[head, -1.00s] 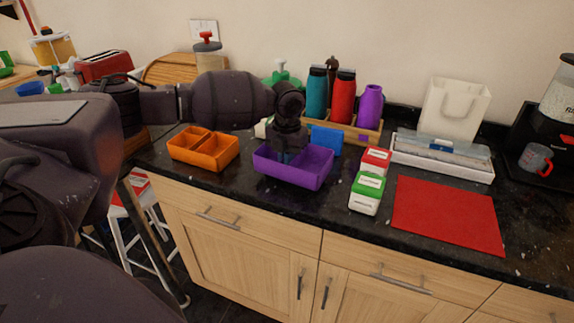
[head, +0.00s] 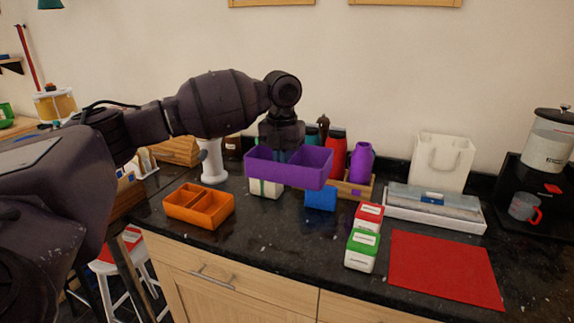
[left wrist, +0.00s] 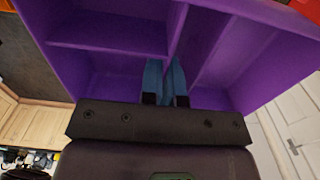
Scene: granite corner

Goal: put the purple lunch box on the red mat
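The purple lunch box (head: 312,168), an open box with inner dividers, hangs in the air above the counter in the head view. My left gripper (head: 284,155) is above it with fingers pointing down into it. In the left wrist view the two blue fingertips (left wrist: 165,80) are close together on a divider of the purple lunch box (left wrist: 110,35). The red mat (head: 445,268) lies flat and bare on the counter at the right. My right gripper is not in view.
An orange divided box (head: 198,206) sits at the left. Green (head: 362,250) and red (head: 368,216) small containers stand left of the mat. A white tray (head: 435,213) and white bag (head: 442,163) are behind it; a coffee machine (head: 545,160) is at the right.

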